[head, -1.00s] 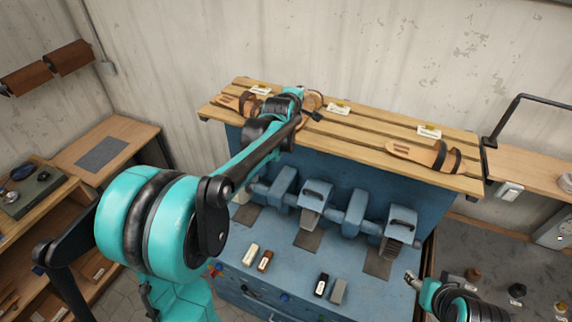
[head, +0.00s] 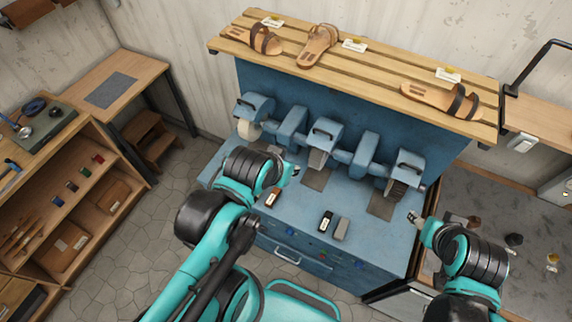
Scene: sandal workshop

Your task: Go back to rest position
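My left arm comes in from the lower left. Its gripper (head: 291,171) is just above the blue machine bench, near the left grinding wheels, with no sandal at it; its fingers are too small to judge. My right gripper (head: 414,219) is at the bench's right edge, and its fingers are also too small to judge. Three brown sandals lie on the slatted wooden shelf: a left one (head: 264,38), a middle one (head: 318,44) set at an angle, and a right one (head: 440,98). The shelf (head: 365,72) shows several cards.
The blue bench (head: 300,225) carries several grinding machines and small blocks, among them a black one (head: 326,221) and a grey one (head: 342,230). A wooden cabinet (head: 75,180) stands left. Open tiled floor (head: 130,250) lies between cabinet and bench. A grey worktop (head: 490,205) is at right.

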